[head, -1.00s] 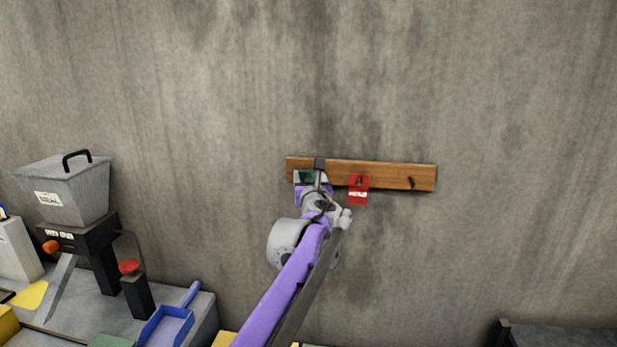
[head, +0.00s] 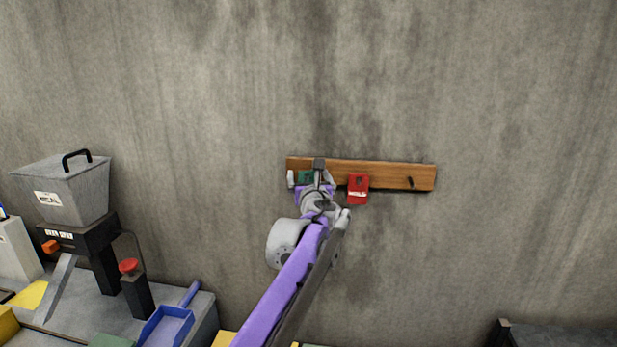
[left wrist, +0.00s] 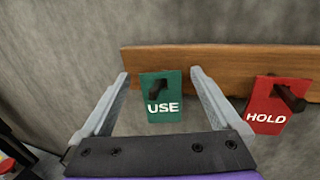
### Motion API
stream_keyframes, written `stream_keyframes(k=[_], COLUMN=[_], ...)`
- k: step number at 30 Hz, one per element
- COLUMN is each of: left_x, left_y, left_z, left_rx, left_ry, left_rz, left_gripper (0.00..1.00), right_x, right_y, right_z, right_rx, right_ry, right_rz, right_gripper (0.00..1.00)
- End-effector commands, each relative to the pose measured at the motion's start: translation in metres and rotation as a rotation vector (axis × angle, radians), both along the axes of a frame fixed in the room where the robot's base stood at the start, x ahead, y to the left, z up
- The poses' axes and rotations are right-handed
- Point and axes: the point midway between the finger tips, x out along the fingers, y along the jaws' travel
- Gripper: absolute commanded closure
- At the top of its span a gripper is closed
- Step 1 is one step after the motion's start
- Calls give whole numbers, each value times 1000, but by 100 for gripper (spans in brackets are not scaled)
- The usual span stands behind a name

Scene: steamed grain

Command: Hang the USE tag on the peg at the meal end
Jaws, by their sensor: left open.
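The green USE tag (left wrist: 160,106) hangs on a dark peg (left wrist: 156,88) at the left end of the wooden peg board (head: 390,172). In the head view only part of the USE tag (head: 305,176) shows, partly hidden by my arm. My left gripper (left wrist: 160,73) is open, with one finger on each side of the tag and a gap to both. It also shows in the head view (head: 309,177), in front of the board's left end. My right gripper is not in view.
A red HOLD tag (left wrist: 268,106) hangs on the middle peg, close right of my gripper; it also shows in the head view (head: 358,189). The right peg (head: 410,183) is bare. A grey hopper (head: 68,190) stands on the bench at left, with a blue scoop (head: 168,326) nearby.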

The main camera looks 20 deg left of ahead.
Motion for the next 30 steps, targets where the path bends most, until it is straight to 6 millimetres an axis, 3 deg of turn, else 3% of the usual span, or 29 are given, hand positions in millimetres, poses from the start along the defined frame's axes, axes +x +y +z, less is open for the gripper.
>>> stream_keyframes(k=[7, 21, 30], left_x=[-12, -85, -97], left_y=[-8, -49, -52], left_z=[-1, -1, -2], left_rx=[0, 0, -23], left_ry=[1, 1, -5], left_rz=[-3, -3, 6], left_gripper=[1, 1, 1], right_x=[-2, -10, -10], right_y=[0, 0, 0], right_z=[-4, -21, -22], right_rx=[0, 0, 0], right_ry=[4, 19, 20], right_rz=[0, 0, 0], right_gripper=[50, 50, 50])
